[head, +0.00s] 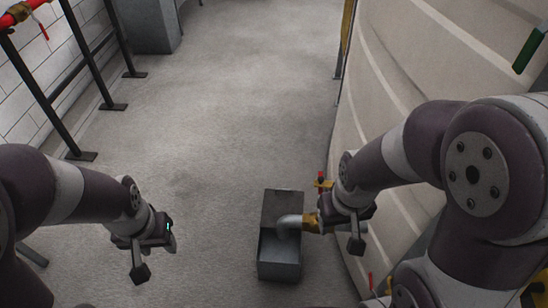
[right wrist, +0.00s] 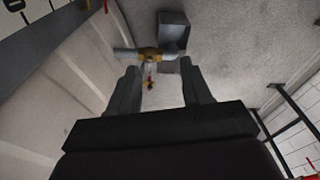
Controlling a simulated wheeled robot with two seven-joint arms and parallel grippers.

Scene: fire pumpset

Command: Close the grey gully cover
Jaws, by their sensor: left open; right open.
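The grey gully (head: 279,270) is an open-topped metal box on the floor, right of centre in the head view. A darker flat panel, which looks like its cover (head: 282,205), stands at its far end; its exact angle is hard to tell. The box also shows at the top of the right wrist view (right wrist: 174,33). My right gripper (head: 347,230) is open and empty, right of the box, near the brass valve (right wrist: 150,53). It also shows in the right wrist view (right wrist: 160,92). My left gripper (head: 155,257) is open and empty, well left of the box.
A grey pipe (head: 288,222) from the brass valve bends down into the box, close to the cover. A large pale panelled wall or tank (head: 400,70) bounds the right side. Black rail stands (head: 88,80) line the left wall. The floor between is clear.

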